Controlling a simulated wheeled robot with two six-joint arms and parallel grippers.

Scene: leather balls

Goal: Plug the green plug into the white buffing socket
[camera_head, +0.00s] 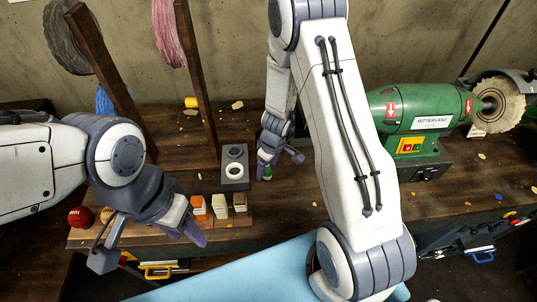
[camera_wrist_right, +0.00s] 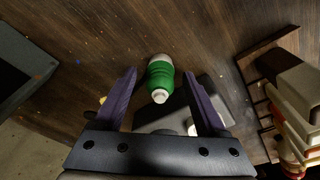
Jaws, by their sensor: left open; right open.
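The green plug (camera_wrist_right: 160,76) has white ends. In the right wrist view it is between the two purple fingers of my right gripper (camera_wrist_right: 160,82), which is open, with gaps on both sides. In the head view the plug (camera_head: 267,172) shows small under my right gripper (camera_head: 277,160). The white ring-shaped buffing socket (camera_head: 234,170) is on a grey block (camera_head: 236,182), just left of the plug, beside a darker socket (camera_head: 235,152). The block also shows in the right wrist view (camera_wrist_right: 210,92), partly hidden. My left gripper (camera_head: 150,246) is open and empty at the front left.
Several small colored blocks stand in a wooden rack (camera_head: 220,208) in front of the socket block. A red ball (camera_head: 80,217) lies at the left. A wooden frame (camera_head: 199,85) rises behind. A green buffing machine (camera_head: 415,107) stands right. Scraps litter the bench.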

